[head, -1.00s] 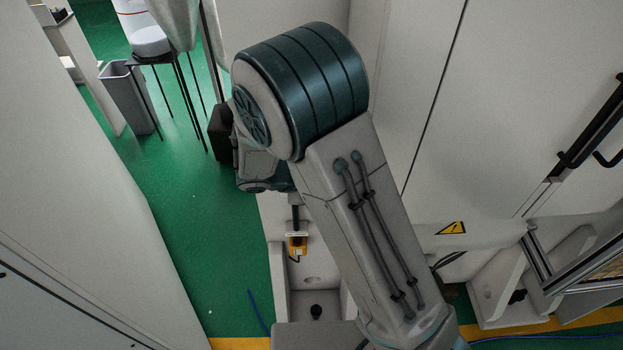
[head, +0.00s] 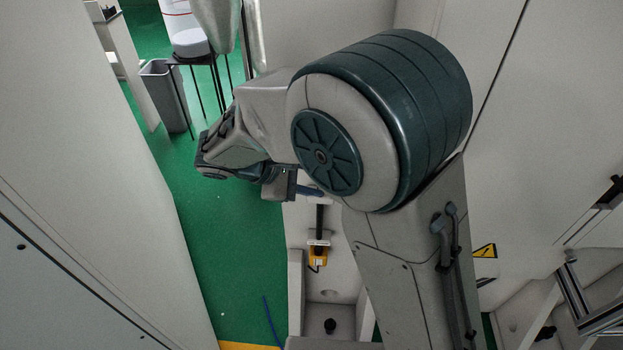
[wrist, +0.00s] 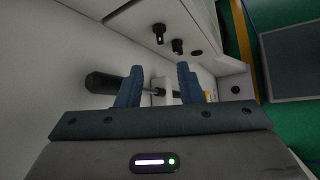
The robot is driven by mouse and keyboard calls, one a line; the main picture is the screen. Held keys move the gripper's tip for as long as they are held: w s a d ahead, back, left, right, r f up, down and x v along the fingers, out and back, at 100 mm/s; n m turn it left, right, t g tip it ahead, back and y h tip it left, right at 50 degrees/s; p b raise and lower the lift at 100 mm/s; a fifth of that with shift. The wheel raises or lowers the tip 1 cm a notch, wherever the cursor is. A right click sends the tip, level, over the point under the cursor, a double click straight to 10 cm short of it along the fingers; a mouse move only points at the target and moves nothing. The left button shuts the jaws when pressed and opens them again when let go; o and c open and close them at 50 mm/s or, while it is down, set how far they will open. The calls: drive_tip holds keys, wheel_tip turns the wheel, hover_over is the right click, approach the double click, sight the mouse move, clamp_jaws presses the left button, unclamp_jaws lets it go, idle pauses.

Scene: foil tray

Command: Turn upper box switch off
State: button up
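A black handle on a thin rod (wrist: 102,83) reaches to a white bracket on a pale panel in the wrist view. In the head view the black handle (head: 320,217) hangs upright above a yellow part (head: 318,256). I cannot tell which part is the upper box switch. My gripper (wrist: 160,75) is open, its two blue fingers apart and pointing toward the handle's rod and bracket. The left finger overlaps the rod in the picture; contact cannot be told. Nothing is held. In the head view my gripper (head: 308,191) is just above and left of the handle, partly hidden by my arm.
Two dark knobs (wrist: 167,40) stick out of the panel in the wrist view. A black knob (head: 330,326) sits low in the recess. A grey bin (head: 166,96) and a stool stand at the back left. Green floor is open left of the panel.

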drive_tip(key=shift+o, duration=1.9)
drive_tip(key=shift+f, duration=0.2)
wheel_tip(320, 180, down, 11)
drive_tip(key=w+m+t+h+b, duration=0.1)
drive_tip(key=m+t+h+b, duration=0.45)
drive_tip(key=b, duration=2.85)
drive_tip(key=s+f+m+t+h+b, duration=0.2)
drive_tip(key=s+f+m+t+b, duration=0.3)
drive_tip(key=b, duration=1.1)
drive_tip(key=w+d+r+m+p, duration=0.1)
drive_tip(key=w+d+r+p, duration=0.2)
drive_tip(key=w+d+r, duration=0.3)
drive_tip(key=w+d, duration=0.2)
drive_tip(key=d, duration=0.1)
drive_tip(key=shift+w+d+r+g, duration=0.2)
drive_tip(key=shift+w+d+g, duration=0.05)
drive_tip(key=shift+d+g, duration=0.15)
